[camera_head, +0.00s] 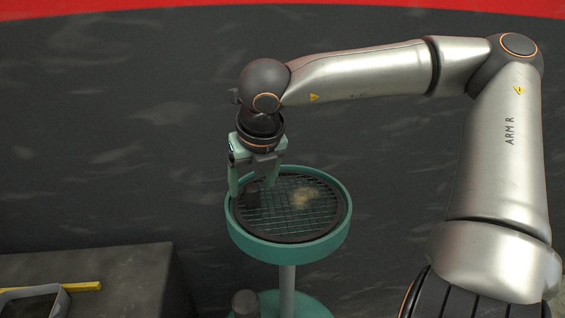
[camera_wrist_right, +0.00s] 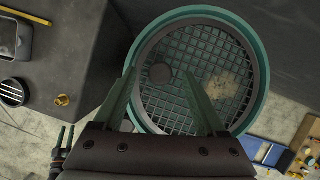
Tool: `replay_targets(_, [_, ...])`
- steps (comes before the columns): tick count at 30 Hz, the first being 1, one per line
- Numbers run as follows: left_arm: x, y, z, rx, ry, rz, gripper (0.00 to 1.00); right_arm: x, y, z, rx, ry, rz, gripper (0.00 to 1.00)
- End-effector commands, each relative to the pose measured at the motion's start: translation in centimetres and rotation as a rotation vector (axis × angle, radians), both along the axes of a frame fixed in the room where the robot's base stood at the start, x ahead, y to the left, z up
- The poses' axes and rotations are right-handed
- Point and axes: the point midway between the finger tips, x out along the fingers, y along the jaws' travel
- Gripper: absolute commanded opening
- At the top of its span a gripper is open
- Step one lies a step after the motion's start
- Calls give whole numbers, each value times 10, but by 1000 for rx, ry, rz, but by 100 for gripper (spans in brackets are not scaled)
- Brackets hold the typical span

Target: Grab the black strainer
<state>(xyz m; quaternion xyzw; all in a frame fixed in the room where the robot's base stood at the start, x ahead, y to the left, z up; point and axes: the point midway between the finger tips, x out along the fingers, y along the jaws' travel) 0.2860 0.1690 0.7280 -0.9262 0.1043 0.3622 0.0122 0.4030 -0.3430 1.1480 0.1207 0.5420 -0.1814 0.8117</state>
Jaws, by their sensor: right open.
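The black strainer (camera_head: 315,218) is a round wire mesh with a dark rim. It lies in a teal ring-shaped holder (camera_head: 285,250) on a pale post, and shows large in the right wrist view (camera_wrist_right: 205,125). My right gripper (camera_head: 252,189) is open and points down over the strainer's left part. Contact cannot be judged.
A dark block-like table (camera_head: 130,270) stands at left, with a grey tray (camera_head: 38,300) and yellow bar (camera_head: 80,287). A dark wall is behind the holder.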

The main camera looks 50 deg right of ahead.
Motion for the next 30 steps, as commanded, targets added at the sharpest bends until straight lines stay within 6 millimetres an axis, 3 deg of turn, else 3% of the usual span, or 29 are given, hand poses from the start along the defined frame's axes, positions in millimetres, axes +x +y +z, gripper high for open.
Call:
replay_targets(6, [0, 0, 7, 0, 1, 0, 50, 8, -4, -24, 1, 3, 0, 74])
replay_targets(15, [-1, 0, 7, 0, 1, 0, 50, 10, -5, -28, 2, -1, 1, 74])
replay_targets(30, [-1, 0, 7, 0, 1, -1, 50, 10, -5, -28, 1, 0, 0, 17])
